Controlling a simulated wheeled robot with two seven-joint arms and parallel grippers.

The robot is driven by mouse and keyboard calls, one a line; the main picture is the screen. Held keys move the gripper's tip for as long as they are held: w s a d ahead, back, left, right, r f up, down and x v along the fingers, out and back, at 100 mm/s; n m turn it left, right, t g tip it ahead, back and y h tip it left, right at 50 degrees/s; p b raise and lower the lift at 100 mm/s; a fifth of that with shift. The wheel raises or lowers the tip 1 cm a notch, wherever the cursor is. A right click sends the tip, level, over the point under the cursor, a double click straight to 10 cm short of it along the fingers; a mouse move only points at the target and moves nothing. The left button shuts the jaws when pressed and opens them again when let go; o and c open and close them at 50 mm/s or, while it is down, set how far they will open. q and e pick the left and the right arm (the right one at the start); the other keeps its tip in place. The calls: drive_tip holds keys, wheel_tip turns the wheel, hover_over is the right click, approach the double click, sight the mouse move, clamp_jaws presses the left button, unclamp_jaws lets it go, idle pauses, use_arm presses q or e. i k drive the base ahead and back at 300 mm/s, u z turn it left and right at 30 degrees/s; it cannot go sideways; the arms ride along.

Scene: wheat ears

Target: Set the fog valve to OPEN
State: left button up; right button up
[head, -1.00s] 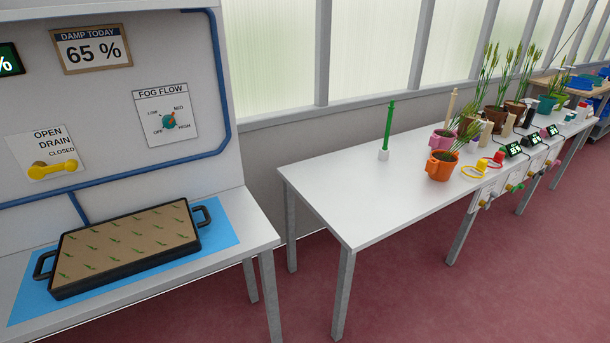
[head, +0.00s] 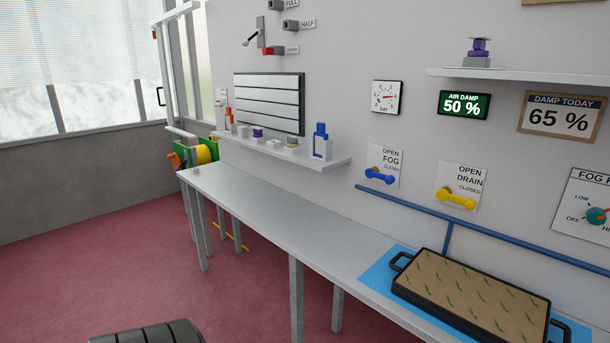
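The fog valve (head: 380,176) is a blue lever on a white wall plate marked OPEN, FOG and CLOSED. It sits above the back of the bench, left of the yellow drain valve (head: 456,199). The blue lever lies nearly level, slanting slightly down to the right, its right end below the word CLOSED. Neither of my grippers shows in the head view.
A grey bench (head: 270,220) runs along the wall. A black-rimmed tray (head: 478,292) of seedlings stands on a blue mat (head: 376,272) at its right. A wall shelf (head: 283,153) holds several small items. A blue pipe (head: 450,219) runs below the valves.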

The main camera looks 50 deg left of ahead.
sight(369, 173)
drive_tip(key=u, duration=0.65)
drive_tip(key=i, duration=0.65)
drive_tip(key=z, duration=0.4)
